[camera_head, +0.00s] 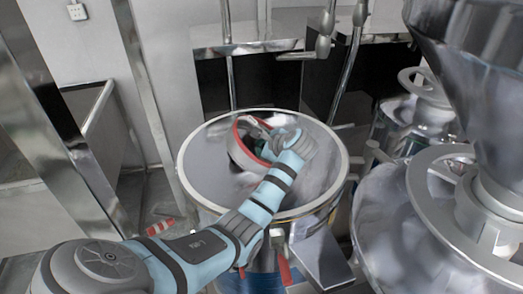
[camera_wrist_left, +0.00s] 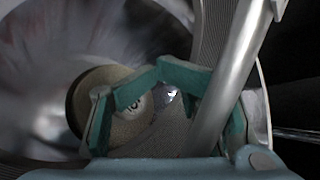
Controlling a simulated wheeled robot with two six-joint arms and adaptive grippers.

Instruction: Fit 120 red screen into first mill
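The red screen (camera_head: 237,150) is a ring with a red rim, standing tilted over the open round top of the mill (camera_head: 205,180) in the head view. I cannot tell whether it touches the mill. My left gripper (camera_head: 268,138) is at the ring's right side. In the left wrist view the teal fingertips of my left gripper (camera_wrist_left: 160,72) come together, and a grey bar of the screen (camera_wrist_left: 240,75) and its mesh pass between the fingers. The fingers look closed around the bar. The ring's lower part is partly hidden. My right gripper is out of view.
Metal machines with a large funnel (camera_head: 470,35) crowd the right side. Steel pipes (camera_head: 348,60) rise behind the mill. A steel post (camera_head: 145,90) stands on the left. A red and white piece (camera_head: 160,227) is low on the left.

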